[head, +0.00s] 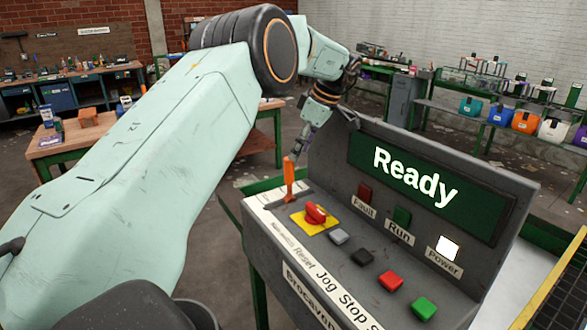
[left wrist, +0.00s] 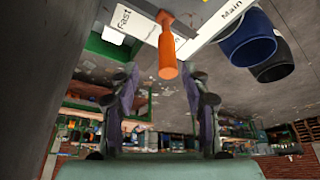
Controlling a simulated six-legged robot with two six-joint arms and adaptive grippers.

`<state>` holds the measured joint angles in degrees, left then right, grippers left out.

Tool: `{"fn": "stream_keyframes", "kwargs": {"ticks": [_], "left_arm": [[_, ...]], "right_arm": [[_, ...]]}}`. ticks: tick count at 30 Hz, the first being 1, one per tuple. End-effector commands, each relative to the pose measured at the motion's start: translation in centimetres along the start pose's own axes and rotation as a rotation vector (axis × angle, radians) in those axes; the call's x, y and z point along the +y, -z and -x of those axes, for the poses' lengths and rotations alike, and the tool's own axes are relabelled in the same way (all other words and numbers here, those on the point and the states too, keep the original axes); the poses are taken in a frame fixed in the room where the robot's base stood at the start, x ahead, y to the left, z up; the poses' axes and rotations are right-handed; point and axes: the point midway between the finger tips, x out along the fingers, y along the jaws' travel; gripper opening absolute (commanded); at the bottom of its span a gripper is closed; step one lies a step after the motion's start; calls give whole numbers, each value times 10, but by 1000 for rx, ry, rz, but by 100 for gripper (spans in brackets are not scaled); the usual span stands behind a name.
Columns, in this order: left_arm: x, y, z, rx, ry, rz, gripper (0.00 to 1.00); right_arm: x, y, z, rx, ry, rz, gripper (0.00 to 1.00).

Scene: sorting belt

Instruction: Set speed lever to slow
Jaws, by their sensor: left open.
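The speed lever (head: 289,178) is an orange handle standing at the left end of the grey control panel (head: 272,215). In the left wrist view the lever (left wrist: 167,55) shows at the top centre, with a "Fast" label to its left. My left gripper (head: 299,150) is just above and beside the lever in the head view. In the left wrist view the left gripper (left wrist: 163,82) is open, its two fingers apart and empty. The lever's handle lies between and beyond the fingertips; I see no contact. The "slow" marking cannot be made out. My right gripper is not in view.
The panel carries a red knob on a yellow plate (head: 316,215), several buttons, and lamps below a green "Ready" screen (head: 412,185). A bench (head: 75,140) stands behind at the left. Shelves with coloured bins (head: 525,121) stand at the back right.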

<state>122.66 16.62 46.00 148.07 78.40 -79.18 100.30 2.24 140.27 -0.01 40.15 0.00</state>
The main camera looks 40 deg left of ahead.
Motion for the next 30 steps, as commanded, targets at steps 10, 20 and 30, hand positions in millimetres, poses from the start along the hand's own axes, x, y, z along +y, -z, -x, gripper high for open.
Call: {"fn": "stream_keyframes", "kwargs": {"ticks": [10,20,30], "left_arm": [[-8,4,-60,2,13,2,47],[-5,4,-78,3,10,1,47],[-3,3,-77,3,10,-1,32]], "right_arm": [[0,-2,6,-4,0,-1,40],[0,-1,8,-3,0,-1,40],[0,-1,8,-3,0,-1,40]]}}
